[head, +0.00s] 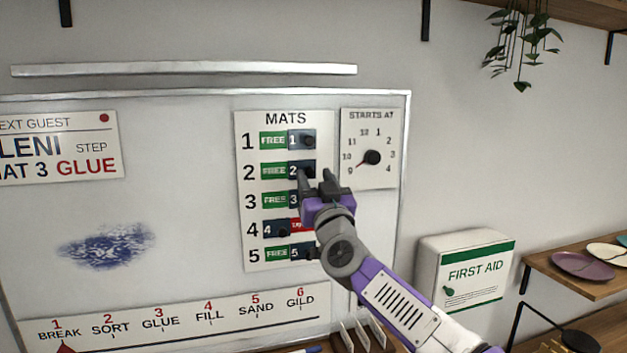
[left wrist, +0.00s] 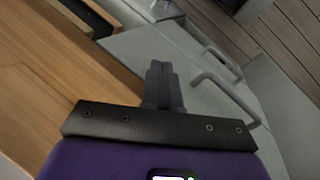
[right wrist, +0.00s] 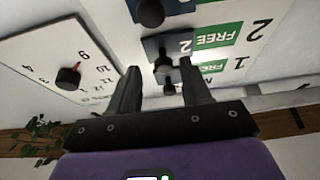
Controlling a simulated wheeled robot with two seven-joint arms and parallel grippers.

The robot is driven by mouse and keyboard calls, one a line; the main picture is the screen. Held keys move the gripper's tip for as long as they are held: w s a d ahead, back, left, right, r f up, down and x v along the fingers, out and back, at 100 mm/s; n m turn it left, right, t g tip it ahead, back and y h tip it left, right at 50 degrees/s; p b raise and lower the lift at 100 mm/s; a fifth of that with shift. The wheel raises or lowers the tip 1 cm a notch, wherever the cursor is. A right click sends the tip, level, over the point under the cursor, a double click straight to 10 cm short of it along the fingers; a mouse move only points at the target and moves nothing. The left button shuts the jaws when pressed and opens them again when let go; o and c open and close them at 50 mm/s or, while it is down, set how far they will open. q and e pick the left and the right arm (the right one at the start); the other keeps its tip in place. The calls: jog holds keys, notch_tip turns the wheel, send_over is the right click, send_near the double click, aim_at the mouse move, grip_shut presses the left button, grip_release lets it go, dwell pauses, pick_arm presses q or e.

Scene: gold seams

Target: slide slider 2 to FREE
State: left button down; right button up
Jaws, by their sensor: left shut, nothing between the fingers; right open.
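Slider 2 (head: 294,170) is a dark blue tile with a black knob on the MATS board (head: 244,262). It sits at the right of its row, and the green FREE label (head: 273,171) shows to its left. My right gripper (head: 316,178) is open at the right end of rows 2 and 3. In the right wrist view the knob of slider 2 (right wrist: 163,64) appears between the open fingertips (right wrist: 160,78); I cannot tell whether they touch it. My left gripper (left wrist: 160,70) is shut and empty, away from the board, over a wooden and grey surface.
Sliders 1 (head: 296,139), 3 (head: 294,199) and 5 (head: 297,251) sit right, with FREE showing. Slider 4 (head: 276,229) sits left, with red showing. The STARTS AT dial (head: 372,158) is close at the right. A first aid box (head: 466,275) hangs lower right.

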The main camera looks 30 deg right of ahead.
jog(key=b+v, duration=0.1)
jog(key=v, duration=0.4)
jog(key=shift+s+f+b, duration=0.2)
jog(key=shift+s+b, duration=0.15)
jog(key=shift+b, duration=0.05)
jog(key=shift+r, duration=0.15)
